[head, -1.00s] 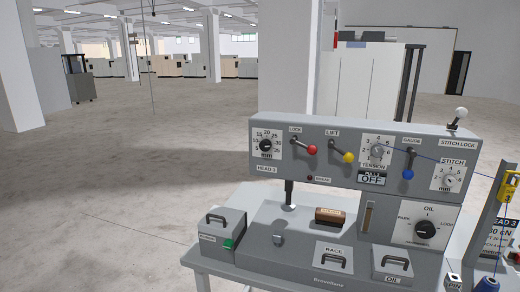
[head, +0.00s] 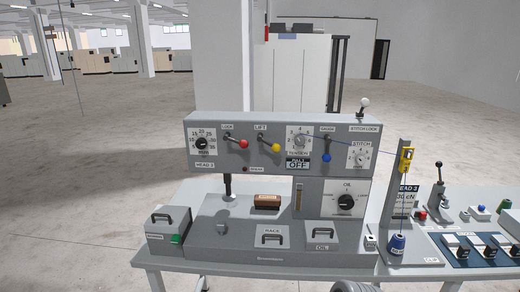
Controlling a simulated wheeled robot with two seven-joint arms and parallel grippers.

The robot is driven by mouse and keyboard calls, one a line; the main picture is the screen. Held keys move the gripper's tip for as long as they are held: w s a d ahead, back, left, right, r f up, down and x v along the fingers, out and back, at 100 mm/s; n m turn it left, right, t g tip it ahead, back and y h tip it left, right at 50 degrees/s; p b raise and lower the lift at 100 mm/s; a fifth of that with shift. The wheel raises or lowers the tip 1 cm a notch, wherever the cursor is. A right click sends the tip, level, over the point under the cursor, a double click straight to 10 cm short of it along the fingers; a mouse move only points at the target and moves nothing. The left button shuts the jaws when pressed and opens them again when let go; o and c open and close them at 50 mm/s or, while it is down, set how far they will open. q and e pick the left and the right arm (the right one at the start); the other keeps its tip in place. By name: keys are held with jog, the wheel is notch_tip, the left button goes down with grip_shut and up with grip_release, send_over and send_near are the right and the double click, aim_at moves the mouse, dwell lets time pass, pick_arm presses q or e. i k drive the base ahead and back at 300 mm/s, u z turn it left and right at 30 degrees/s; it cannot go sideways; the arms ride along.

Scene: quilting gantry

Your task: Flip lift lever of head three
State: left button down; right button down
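The lift lever (head: 270,142) is on the front panel of the grey machine (head: 215,128) whose plate reads HEAD 3. It has a yellow knob and a LIFT label above it, and it slants down to the right. The lock lever (head: 238,140) with a red knob is to its left. The gauge lever (head: 327,148) with a blue knob is to its right, hanging down. Neither of my grippers shows in the head view.
The machine stands on a grey table (head: 150,262). To the right are a thread stand (head: 400,190) with a blue spool (head: 397,244), a black-knobbed lever (head: 438,180) and a dark blue panel (head: 462,250). Open concrete floor (head: 90,170) lies left of the table.

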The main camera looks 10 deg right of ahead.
aim_at(275, 148)
jog(key=u, duration=0.1)
jog(key=k, duration=0.25)
jog(key=z, duration=0.9)
jog(key=i, duration=0.75)
jog(key=u, duration=0.25)
